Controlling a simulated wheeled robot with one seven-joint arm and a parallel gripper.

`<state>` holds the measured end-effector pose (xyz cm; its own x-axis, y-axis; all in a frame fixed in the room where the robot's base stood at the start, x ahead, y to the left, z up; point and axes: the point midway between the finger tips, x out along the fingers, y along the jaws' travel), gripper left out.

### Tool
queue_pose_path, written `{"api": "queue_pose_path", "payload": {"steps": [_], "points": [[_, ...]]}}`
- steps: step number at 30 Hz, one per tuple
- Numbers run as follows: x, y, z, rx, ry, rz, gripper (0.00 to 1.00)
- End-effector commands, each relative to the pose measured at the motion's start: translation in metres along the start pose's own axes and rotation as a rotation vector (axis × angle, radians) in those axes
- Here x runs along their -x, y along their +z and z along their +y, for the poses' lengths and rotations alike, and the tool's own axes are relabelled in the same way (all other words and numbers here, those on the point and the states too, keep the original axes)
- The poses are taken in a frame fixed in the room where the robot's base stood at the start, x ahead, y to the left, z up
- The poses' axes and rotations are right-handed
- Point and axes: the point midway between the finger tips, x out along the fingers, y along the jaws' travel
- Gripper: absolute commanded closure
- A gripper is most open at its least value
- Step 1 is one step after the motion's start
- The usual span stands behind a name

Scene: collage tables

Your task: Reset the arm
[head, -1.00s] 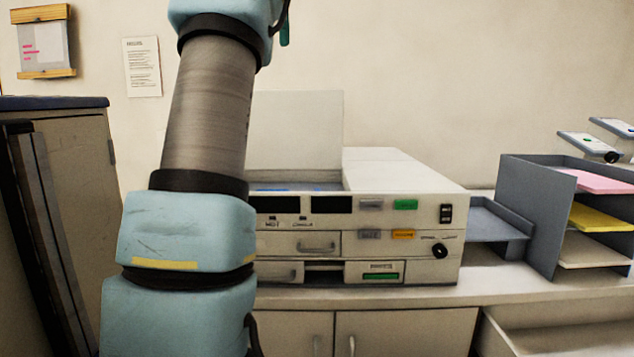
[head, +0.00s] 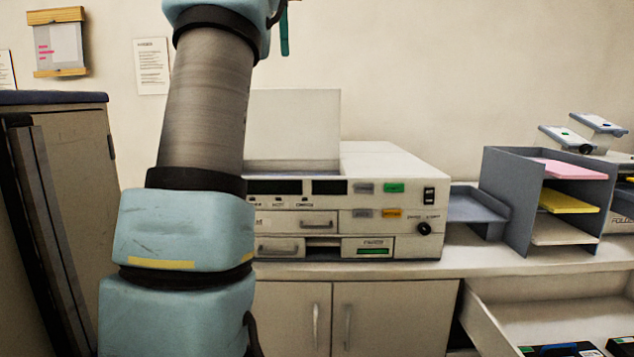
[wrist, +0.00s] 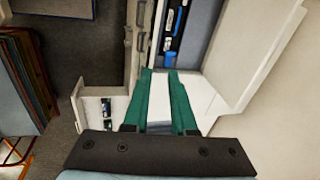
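My arm rises on the left of the head view, its pose bent up past the top edge. Part of one green finger of my gripper shows at the top (head: 284,30). In the wrist view both green fingers of my gripper (wrist: 159,72) show, with a gap between them and nothing held. The fingers point over a beige machine (head: 345,220) with its lid (head: 293,125) raised, but appear apart from it. The arm hides the machine's left side.
The machine stands on a counter (head: 500,265) above cupboard doors (head: 390,315). To its right is a grey paper tray rack (head: 510,200). An open drawer (head: 490,325) juts out at lower right. A tall cabinet (head: 85,150) stands close on the left.

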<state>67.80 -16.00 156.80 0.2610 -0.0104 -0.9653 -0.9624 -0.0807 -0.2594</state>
Motion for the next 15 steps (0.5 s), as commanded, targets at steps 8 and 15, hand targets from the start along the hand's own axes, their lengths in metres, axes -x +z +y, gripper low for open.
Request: {"api": "queue_pose_path", "payload": {"steps": [8,15], "points": [[-0.053,0.001,0.001,0.147,0.020,0.003,0.75],[-0.135,0.002,0.019,0.373,0.044,0.001,0.75]]}}
